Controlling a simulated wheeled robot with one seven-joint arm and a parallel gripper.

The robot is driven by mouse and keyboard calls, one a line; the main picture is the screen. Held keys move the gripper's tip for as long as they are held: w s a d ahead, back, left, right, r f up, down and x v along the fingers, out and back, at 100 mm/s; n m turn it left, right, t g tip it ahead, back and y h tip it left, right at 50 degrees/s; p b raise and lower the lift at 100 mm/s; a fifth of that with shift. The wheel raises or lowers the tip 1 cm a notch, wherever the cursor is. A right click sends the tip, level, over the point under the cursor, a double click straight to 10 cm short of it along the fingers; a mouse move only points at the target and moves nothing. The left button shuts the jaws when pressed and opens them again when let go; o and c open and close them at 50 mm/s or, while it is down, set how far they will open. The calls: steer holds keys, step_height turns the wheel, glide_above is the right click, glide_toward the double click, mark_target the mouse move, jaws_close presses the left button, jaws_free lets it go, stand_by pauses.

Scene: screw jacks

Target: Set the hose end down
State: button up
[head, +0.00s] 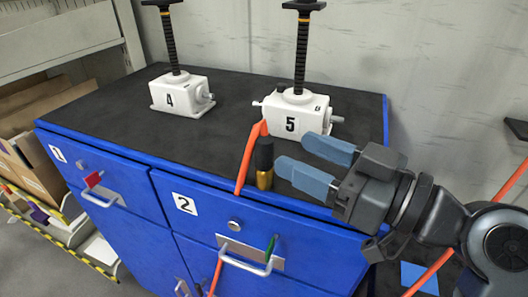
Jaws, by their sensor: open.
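The orange hose (246,160) rises over the front edge of the blue cabinet. Its upper end lies close to the white screw jack marked 5 (270,115); I cannot tell whether they touch. A dark cylinder with a brass-coloured base (264,165) stands right beside the hose at the front edge. My gripper (303,159) is open, its two blue fingers pointing left toward the dark cylinder. Nothing shows between the fingers. I cannot tell whether the left finger touches the cylinder.
A second jack marked 4 (181,93) stands further left on the black top (110,125). Free room lies at the top's left and between the jacks. The blue cabinet (110,185) has drawers with handles. Shelves with boxes (40,110) stand at left.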

mark_target(273, 138)
steer(key=p+x, duration=0.1)
steer(key=x, duration=0.2)
steer(key=p+x, duration=0.1)
steer(key=x, duration=0.3)
steer(key=shift+w+d+r, duration=0.1)
steer(key=shift+r, duration=0.1)
steer(key=shift+w+a+f+p, duration=0.1)
steer(key=shift+w+a+p, duration=0.1)
steer(key=shift+a+p, duration=0.1)
steer(key=c, duration=1)
jaws_close()
